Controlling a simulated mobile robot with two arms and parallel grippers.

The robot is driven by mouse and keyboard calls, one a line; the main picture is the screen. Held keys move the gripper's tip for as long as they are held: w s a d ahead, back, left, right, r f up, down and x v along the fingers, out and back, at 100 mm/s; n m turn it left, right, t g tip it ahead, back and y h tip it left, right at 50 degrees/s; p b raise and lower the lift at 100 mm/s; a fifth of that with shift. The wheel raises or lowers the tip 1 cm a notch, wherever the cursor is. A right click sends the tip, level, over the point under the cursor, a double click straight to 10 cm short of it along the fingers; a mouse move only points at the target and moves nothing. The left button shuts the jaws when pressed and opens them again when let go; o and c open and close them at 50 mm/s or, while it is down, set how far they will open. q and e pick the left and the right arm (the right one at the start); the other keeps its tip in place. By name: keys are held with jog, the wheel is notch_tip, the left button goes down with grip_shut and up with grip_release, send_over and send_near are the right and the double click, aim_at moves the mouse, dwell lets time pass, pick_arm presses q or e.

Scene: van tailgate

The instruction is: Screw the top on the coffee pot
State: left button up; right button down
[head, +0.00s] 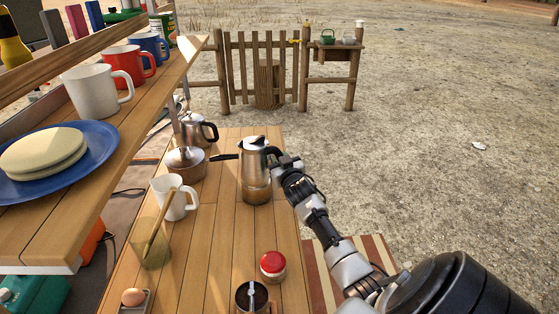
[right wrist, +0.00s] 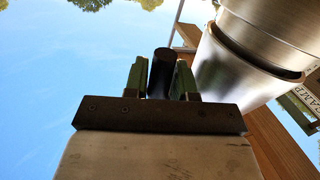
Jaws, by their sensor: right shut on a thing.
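The metal coffee pot stands on the wooden tailgate table in the head view, its top (head: 253,158) above its base (head: 256,192). In the right wrist view two metal sections (right wrist: 230,70) of the pot show with a dark line between them; I cannot tell whether they are screwed tight. My right gripper (head: 279,160) is at the right side of the pot's top. In the right wrist view its fingers (right wrist: 161,78) are shut on the black handle (right wrist: 162,70). My left gripper is not in view.
A kettle (head: 192,131), a lidded pot (head: 186,163) and a white mug (head: 177,202) stand left of the coffee pot. A red-lidded jar (head: 272,266) and a dark cup (head: 251,296) stand in front. The shelf (head: 140,118) with mugs overhangs the left. Bare table lies before the pot.

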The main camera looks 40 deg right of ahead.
jog(key=shift+f+b, duration=0.55)
jog(key=shift+f, duration=0.4)
dwell(1.5)
jog(key=c, duration=0.8)
grip_release()
jog(key=shift+c, duration=0.2)
jog(key=shift+s+f, duration=0.1)
jog(key=shift+f, duration=0.05)
jog(key=v, duration=1)
jog(key=shift+s+a, duration=0.2)
jog(key=shift+s, duration=0.15)
